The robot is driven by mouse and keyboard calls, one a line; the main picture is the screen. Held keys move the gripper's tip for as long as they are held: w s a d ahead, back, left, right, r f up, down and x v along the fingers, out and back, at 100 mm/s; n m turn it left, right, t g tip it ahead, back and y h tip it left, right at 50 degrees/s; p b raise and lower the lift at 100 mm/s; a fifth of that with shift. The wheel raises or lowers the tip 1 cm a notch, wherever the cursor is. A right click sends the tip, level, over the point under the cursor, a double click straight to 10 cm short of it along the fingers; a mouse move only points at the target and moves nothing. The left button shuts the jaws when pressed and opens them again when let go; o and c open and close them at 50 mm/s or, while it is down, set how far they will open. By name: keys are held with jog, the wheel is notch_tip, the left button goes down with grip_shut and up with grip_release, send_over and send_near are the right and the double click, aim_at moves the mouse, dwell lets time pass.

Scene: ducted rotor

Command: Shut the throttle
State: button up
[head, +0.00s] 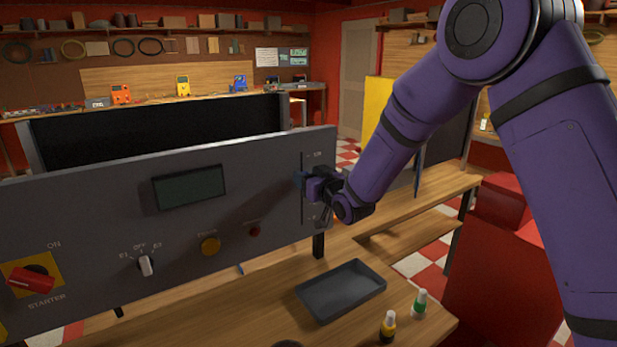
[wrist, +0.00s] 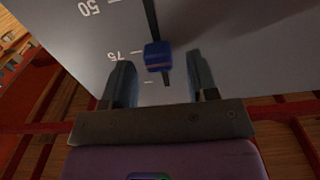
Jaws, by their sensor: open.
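The throttle is a blue sliding knob (wrist: 157,56) in a dark straight slot on the grey panel, beside the printed 75 mark in the wrist view. The 50 mark lies farther up that picture along the slot. My gripper (wrist: 160,75) is open, with one finger on each side of the knob's line and visible gaps to it. In the head view my gripper (head: 314,184) is at the right end of the control panel (head: 110,225) and hides part of the slot. I cannot tell whether the fingertips touch the panel.
Below, a grey tray (head: 341,291) and two small bottles (head: 388,327) stand on the wooden bench.

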aim_at(302, 220)
jog(key=shift+w, duration=0.1)
grip_shut()
notch_tip(302, 220, down, 15)
jog(key=shift+f, duration=0.25)
dwell(0.4)
jog(key=shift+c, duration=1.1)
grip_release()
jog(key=shift+f, duration=0.15)
jog(key=shift+o, duration=1.1)
jog(key=v, duration=1)
jog(key=shift+s+d, duration=0.25)
jog(key=shift+s, duration=0.1)
